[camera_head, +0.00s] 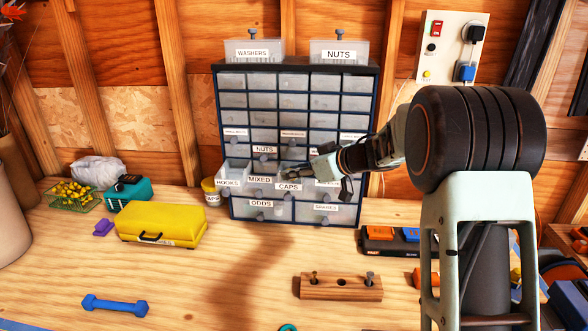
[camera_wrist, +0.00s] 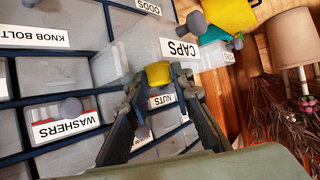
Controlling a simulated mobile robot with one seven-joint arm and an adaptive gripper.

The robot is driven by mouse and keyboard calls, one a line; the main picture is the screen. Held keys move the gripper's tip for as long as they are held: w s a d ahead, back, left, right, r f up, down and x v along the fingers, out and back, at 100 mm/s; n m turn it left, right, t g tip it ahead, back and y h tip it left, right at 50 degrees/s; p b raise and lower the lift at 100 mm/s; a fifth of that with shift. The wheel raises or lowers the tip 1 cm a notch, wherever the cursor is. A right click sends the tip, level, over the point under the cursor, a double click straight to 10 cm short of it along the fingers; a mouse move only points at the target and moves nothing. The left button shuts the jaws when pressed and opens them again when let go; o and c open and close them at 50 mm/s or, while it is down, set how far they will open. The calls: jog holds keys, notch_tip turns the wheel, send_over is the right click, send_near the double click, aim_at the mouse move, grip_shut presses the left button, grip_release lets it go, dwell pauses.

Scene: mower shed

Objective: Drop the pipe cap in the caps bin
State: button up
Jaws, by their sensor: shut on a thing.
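In the wrist view, my gripper (camera_wrist: 160,85) is shut on a small yellow pipe cap (camera_wrist: 158,73) held between its fingertips. The cap is right by the clear caps bin (camera_wrist: 120,62), whose CAPS label (camera_wrist: 180,49) appears upside down. In the head view, the caps bin (camera_head: 289,187) is a drawer in the lower middle of the drawer cabinet and looks pulled out. My gripper (camera_head: 292,171) reaches in from the right, just above it. The cap cannot be made out there. I cannot tell whether the cap is inside the bin's walls.
The bins labelled MIXED (camera_head: 259,180) and HOOKS (camera_head: 228,183) lie to the left of the caps bin. A yellow case (camera_head: 160,224), a blue dumbbell (camera_head: 115,305) and a wooden block with bolts (camera_head: 341,288) stand on the bench. The bench front middle is mostly clear.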

jog(key=o, duration=0.8)
